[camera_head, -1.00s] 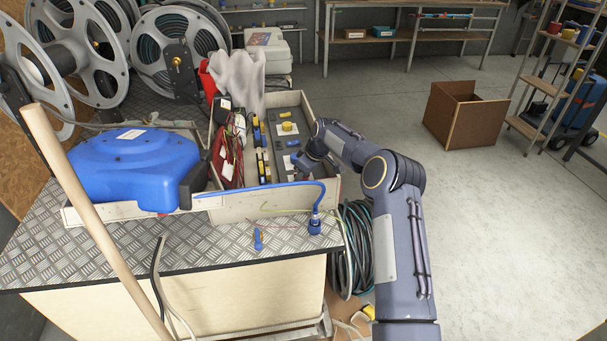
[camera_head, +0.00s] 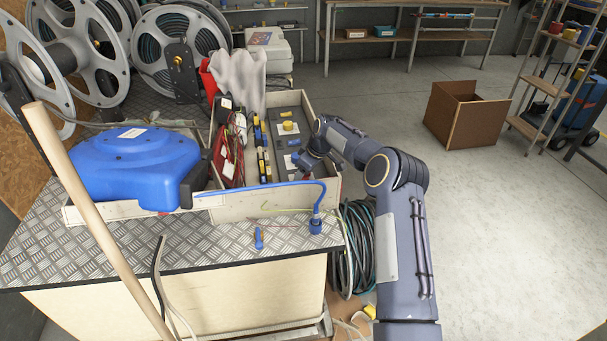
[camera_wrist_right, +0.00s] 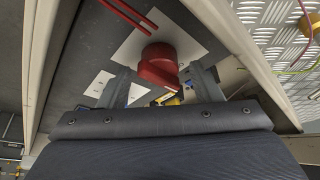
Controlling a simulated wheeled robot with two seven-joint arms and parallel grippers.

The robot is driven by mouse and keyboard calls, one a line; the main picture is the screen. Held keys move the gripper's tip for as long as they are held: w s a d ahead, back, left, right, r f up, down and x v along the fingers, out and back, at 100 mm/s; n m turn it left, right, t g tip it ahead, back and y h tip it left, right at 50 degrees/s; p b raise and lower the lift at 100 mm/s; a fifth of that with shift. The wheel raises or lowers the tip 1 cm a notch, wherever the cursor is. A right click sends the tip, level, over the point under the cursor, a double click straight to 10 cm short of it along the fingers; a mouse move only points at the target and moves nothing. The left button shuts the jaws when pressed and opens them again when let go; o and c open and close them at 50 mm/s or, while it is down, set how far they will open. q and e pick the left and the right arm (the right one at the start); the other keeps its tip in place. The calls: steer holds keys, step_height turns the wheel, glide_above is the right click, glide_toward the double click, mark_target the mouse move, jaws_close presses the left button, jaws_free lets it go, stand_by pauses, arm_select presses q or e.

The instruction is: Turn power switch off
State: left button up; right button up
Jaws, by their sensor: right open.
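A red rotary knob (camera_wrist_right: 158,66), which looks like the power switch, sits on a white plate on a dark grey panel (camera_wrist_right: 88,50) in the right wrist view. My right gripper (camera_wrist_right: 163,82) is open, with one finger on each side of the knob. I cannot tell whether the fingers touch it. The dark panel (camera_head: 291,111) shows there too, with a yellow knob (camera_head: 288,127) farther back. My left gripper is not in view.
The box walls stand close around the right gripper. A blue hose (camera_head: 270,186) crosses the box's front edge. A blue reel case (camera_head: 130,165) and a wooden pole (camera_head: 85,205) are at left. Red wires (camera_head: 231,160) lie left of the panel.

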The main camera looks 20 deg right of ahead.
steer(key=v, duration=0.7)
stand_by(0.3)
